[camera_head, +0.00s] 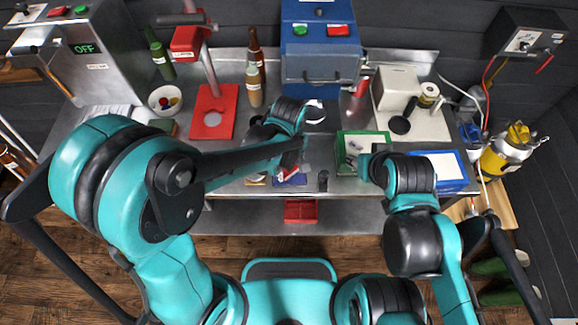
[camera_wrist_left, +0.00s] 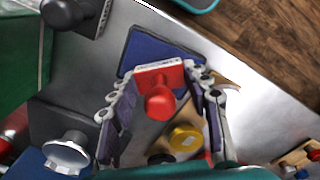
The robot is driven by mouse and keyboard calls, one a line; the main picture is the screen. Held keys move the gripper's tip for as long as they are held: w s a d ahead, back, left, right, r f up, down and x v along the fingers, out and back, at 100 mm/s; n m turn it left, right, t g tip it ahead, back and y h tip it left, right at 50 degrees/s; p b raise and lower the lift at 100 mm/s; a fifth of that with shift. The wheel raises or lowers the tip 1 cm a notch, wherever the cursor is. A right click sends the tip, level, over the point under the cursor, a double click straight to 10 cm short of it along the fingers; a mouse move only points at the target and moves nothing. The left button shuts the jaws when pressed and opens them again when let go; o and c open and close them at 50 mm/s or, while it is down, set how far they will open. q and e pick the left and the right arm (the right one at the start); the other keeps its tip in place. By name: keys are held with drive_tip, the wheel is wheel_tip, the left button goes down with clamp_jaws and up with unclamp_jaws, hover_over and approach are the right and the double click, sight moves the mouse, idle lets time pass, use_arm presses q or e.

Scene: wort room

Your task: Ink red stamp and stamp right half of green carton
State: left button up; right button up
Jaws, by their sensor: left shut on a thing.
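The red stamp (camera_wrist_left: 160,92), a red block with a round knob, is between the fingers of my left gripper (camera_wrist_left: 157,82), which is shut on it. In the wrist view its plate overlaps the near edge of a dark blue pad (camera_wrist_left: 143,50); I cannot tell whether they touch. In the head view my left gripper (camera_head: 292,160) hangs over the front of the bench by the blue pad (camera_head: 290,181). A green-edged carton (camera_head: 341,161) stands to its right with small grey items in it. My right gripper (camera_head: 368,166) is beside the carton, its fingers unclear.
A black-knobbed stamp (camera_head: 323,182) stands right of the pad. In the wrist view a yellow-knobbed stamp (camera_wrist_left: 185,138) and a silver-knobbed one (camera_wrist_left: 68,152) are close by. A blue-edged carton (camera_head: 446,186) lies right. Bottles (camera_head: 254,85) and a blue machine (camera_head: 320,60) stand behind.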

use_arm(q)
drive_tip(key=shift+f+b, duration=0.45)
idle(1.3)
drive_tip(key=shift+r, duration=0.1)
drive_tip(key=shift+r+p, duration=2.7)
drive_tip(key=shift+r, duration=0.8)
drive_tip(key=shift+f, duration=0.1)
